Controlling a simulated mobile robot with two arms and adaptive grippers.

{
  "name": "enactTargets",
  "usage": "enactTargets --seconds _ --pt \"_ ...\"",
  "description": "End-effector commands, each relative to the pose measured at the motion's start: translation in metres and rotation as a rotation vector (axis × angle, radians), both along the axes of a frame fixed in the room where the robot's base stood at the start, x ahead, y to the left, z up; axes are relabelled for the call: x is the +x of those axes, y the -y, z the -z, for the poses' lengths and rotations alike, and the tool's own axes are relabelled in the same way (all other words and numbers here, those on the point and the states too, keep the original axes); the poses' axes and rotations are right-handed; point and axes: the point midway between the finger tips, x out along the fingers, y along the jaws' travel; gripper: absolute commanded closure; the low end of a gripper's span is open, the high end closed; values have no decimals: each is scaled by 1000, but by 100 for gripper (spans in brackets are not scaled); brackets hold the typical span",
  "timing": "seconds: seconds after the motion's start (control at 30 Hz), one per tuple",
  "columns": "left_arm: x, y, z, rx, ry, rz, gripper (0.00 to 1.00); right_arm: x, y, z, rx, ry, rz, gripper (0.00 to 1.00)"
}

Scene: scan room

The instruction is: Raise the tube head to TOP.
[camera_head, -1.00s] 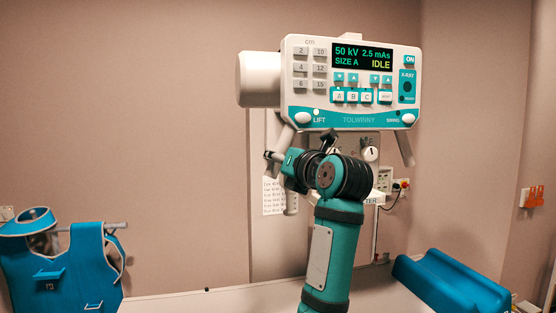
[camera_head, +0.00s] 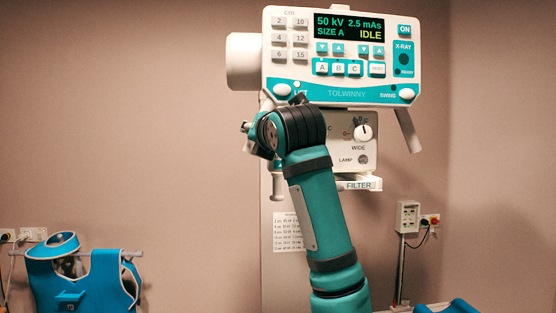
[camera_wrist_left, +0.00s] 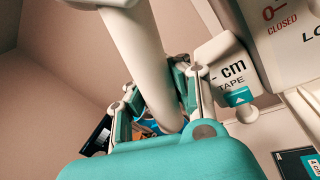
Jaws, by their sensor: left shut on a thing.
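The tube head (camera_head: 343,103) has a white and teal control panel high in the head view. Its display (camera_head: 348,27) reads 50 kV, 2.5 mAs, SIZE A, IDLE. A white LIFT knob (camera_head: 283,90) is at its lower left. A pale handle hangs on each side; the right handle (camera_head: 407,130) is free. My left gripper (camera_wrist_left: 155,105) is shut around the white left handle (camera_wrist_left: 138,50) in the left wrist view. In the head view my teal arm hides most of this grip. My right gripper is not in view.
A collimator box (camera_head: 350,140) with a WIDE dial and a FILTER slot is under the panel, close right of my arm. A blue apron (camera_head: 85,285) hangs at lower left. A wall box (camera_head: 408,217) with a cable is at right. A blue pad (camera_head: 450,308) shows at the bottom.

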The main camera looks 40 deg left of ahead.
Motion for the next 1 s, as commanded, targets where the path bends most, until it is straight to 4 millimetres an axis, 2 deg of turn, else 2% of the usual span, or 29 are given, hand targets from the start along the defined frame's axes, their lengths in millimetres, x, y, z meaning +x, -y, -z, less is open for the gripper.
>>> enactTargets --seconds 0.03,0.1,0.3,0.43,0.63,0.67,0.7,0.87,1.0 --pt "-2 5 -15 7 6 11 100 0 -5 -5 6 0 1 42" --pt "-3 5 -22 7 5 11 100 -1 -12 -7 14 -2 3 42" --pt "-5 5 -31 6 1 10 100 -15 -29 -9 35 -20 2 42" --pt "-5 5 -31 6 1 10 100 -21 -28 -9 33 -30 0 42" --pt "-6 5 -31 6 1 9 100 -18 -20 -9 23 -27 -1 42" --pt "-5 5 -31 5 1 9 90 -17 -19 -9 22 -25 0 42" --pt "-5 5 -30 5 0 10 85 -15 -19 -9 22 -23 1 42" --pt "-5 4 -30 4 1 9 64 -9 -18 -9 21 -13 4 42" --pt "-5 3 -29 2 -1 8 63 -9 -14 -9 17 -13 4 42"
